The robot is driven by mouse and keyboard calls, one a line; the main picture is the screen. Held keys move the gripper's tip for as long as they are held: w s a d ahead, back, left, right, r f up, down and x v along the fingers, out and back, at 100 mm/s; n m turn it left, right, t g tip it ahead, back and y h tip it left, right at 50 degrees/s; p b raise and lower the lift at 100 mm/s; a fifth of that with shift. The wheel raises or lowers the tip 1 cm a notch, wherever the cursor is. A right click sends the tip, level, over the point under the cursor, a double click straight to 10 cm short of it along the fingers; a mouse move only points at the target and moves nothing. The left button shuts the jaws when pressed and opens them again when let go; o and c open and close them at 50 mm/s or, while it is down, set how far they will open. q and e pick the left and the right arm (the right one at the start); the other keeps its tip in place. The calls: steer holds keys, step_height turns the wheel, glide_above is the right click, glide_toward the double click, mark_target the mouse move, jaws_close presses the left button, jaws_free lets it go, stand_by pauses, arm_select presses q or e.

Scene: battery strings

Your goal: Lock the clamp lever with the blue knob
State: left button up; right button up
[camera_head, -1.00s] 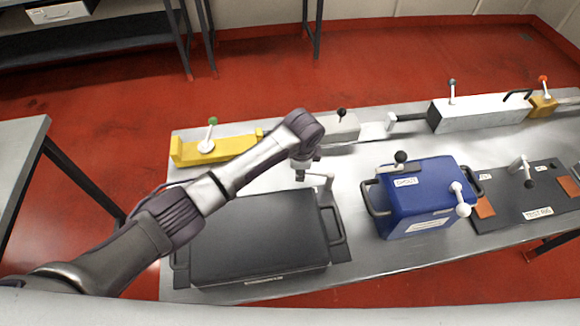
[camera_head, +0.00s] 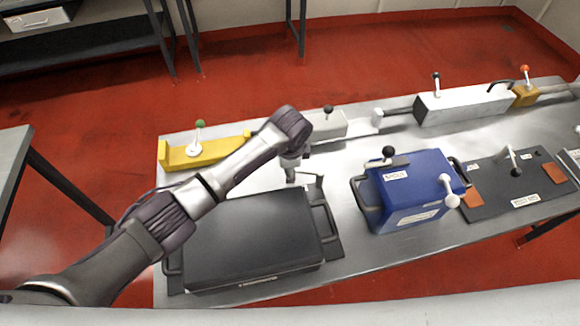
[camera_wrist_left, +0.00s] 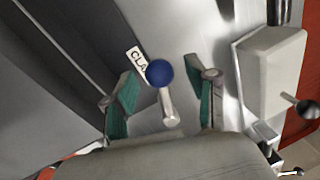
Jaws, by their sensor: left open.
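The blue knob (camera_wrist_left: 159,73) shows in the left wrist view on the end of a short pale lever (camera_wrist_left: 170,108). A white label (camera_wrist_left: 138,60) reading "CLA", partly covered by the knob, lies behind it. My left gripper (camera_wrist_left: 165,100) is open, with a green-padded finger on each side of the lever, both apart from it. In the head view my left gripper (camera_head: 291,176) points down at the right back corner of the black case (camera_head: 245,235). A pale lever (camera_head: 312,181) shows just right of it, but its knob is hidden there. My right gripper is not in view.
A blue box (camera_head: 412,190) with black and white knobs stands to the right. Behind are a yellow fixture (camera_head: 205,152) with a green knob and a grey block (camera_head: 328,124) with a black knob. Bare metal bench lies between the grey block and the blue box.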

arm_select(q)
step_height(320, 180, up, 11)
steer(key=s, duration=0.2)
steer(key=shift+s+r, duration=0.1)
